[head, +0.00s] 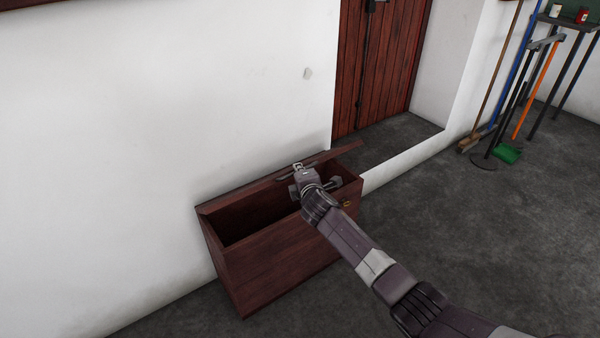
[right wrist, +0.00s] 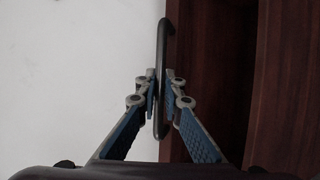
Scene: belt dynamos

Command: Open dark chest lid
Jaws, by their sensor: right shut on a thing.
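The dark reddish-brown wooden chest (head: 275,262) stands on the floor against the white wall in the head view. Its lid (head: 240,194) is raised and tilted up at the wall side, and the dark inside of the box shows. My right gripper (head: 298,170) is at the lid's edge. In the right wrist view, its fingers (right wrist: 162,95) are closed around a dark, slim handle (right wrist: 162,65), with the brown wood to the right. The wrist partly hides the lid and the chest's right part. My left gripper is not in view.
A red-brown plank door (head: 376,70) is set in a recess behind the chest. Brooms and a green dustpan (head: 507,153) stand by the wall at right, beside a small dark table (head: 570,22). The grey floor (head: 480,240) at right is clear.

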